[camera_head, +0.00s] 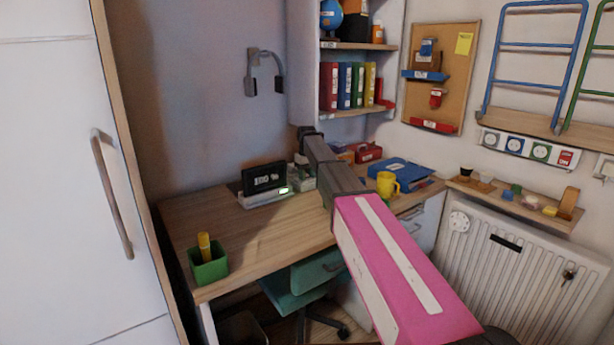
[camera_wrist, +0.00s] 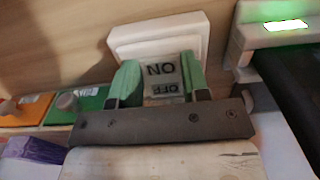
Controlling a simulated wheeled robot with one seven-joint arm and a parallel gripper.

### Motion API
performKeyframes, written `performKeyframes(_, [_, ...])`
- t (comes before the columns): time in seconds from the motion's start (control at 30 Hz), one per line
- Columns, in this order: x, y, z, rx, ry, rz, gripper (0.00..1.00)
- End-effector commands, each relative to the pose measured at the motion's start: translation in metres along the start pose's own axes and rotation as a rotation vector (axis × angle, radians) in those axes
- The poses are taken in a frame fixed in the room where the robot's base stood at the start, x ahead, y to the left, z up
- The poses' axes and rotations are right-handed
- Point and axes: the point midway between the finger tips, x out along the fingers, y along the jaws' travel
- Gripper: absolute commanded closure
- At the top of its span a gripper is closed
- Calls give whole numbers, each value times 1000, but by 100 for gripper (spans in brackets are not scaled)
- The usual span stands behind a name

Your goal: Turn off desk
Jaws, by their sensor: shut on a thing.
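A light grey switch (camera_wrist: 164,70) with the words ON and OFF, upside down in the wrist view, sits on a white square plate (camera_wrist: 158,34). My gripper (camera_wrist: 160,80) has its two green fingertips on either side of the switch and is shut on it. In the head view my pink arm reaches across the desk (camera_head: 290,226), with its far end near the back wall. The arm blocks the switch there.
A black display (camera_head: 264,177) with a green-lit base stands left of my arm. A green pen cup (camera_head: 208,263) is at the front left corner. A yellow mug (camera_head: 387,184) and blue folder (camera_head: 400,172) lie right of the arm. A teal chair (camera_head: 305,280) is under the desk.

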Motion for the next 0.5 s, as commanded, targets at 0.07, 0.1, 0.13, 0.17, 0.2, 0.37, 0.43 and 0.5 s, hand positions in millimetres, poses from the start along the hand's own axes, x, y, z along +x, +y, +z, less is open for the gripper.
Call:
performKeyframes(0.07, [0, 0, -4, -1, -37, -2, 81])
performKeyframes(0.1, [-1, 1, -5, -2, -65, -1, 81])
performKeyframes(0.13, [-1, 1, -6, -2, -89, -1, 81])
performKeyframes(0.17, [-2, 1, -7, -2, -112, -2, 81])
performKeyframes(0.2, [-2, 1, -8, -2, -142, -1, 81])
performKeyframes(0.37, [-3, 0, -8, -2, -231, -1, 81])
performKeyframes(0.43, [-4, 0, -7, -2, -248, -1, 81])
performKeyframes(0.5, [-4, 0, -7, -2, -253, -1, 82])
